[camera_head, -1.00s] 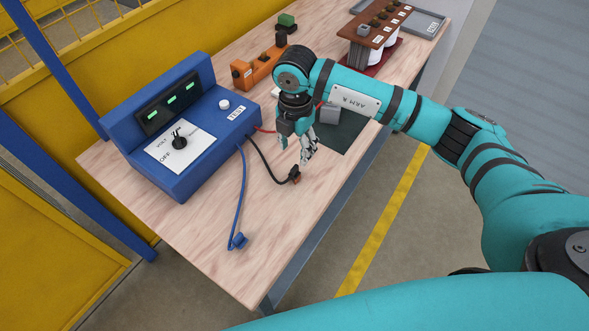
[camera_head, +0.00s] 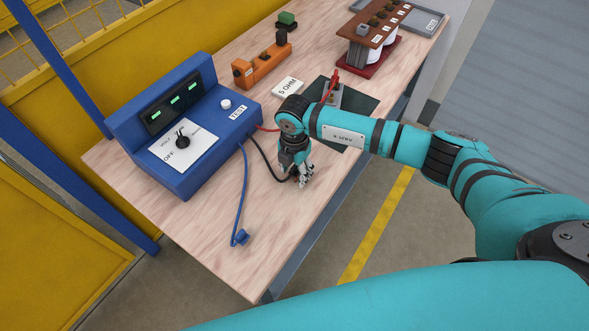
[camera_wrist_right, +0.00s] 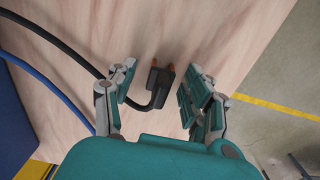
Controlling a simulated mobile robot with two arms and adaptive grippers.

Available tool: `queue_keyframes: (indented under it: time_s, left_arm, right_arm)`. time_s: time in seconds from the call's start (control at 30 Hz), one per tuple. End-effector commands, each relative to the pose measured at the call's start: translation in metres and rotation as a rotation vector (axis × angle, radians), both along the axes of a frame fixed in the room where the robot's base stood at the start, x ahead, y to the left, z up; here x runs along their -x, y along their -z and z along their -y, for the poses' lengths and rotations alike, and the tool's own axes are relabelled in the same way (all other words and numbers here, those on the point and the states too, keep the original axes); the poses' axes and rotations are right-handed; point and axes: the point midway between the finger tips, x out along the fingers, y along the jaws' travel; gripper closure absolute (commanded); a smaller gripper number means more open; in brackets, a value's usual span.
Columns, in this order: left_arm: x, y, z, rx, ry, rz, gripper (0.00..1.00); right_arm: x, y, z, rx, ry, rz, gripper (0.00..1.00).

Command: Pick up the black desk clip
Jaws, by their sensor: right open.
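The black desk clip (camera_wrist_right: 158,83) lies on the wooden table at the end of a black cable. It has a dark body and copper-coloured jaws. In the right wrist view it sits between the two fingers of my right gripper (camera_wrist_right: 157,95), which is open, with a gap on both sides. In the head view my right gripper (camera_head: 303,179) is low over the table and hides most of the clip. My left gripper is not in view.
The blue tester (camera_head: 182,130) stands left of my right gripper. A blue cable's plug (camera_head: 240,237) lies nearer the front. A red clip (camera_head: 334,77) is on a grey block on the dark mat (camera_head: 360,104). A "5 OHM" card (camera_head: 288,87) and orange block (camera_head: 262,66) lie behind.

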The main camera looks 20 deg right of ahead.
Motion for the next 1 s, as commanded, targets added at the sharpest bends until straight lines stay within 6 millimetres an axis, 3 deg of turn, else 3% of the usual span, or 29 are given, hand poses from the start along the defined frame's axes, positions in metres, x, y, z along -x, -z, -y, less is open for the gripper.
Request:
queue_keyframes:
  time_s: [0.07, 0.43, 0.77, 1.0]
  left_arm:
    - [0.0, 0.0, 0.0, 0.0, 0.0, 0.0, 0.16]
    - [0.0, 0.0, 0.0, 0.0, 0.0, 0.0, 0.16]
    - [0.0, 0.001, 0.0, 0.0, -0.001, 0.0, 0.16]
    - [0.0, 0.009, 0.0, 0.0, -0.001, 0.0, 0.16]
  right_arm:
    - [0.0, 0.0, 0.0, 0.0, 0.0, 0.0, 0.53]
    - [0.0, -0.001, 0.0, 0.0, 0.0, 0.0, 1.0]
    - [0.0, -0.002, 0.0, -0.001, 0.0, 0.001, 1.0]
    - [-0.001, -0.019, 0.0, 0.0, -0.001, 0.004, 1.0]
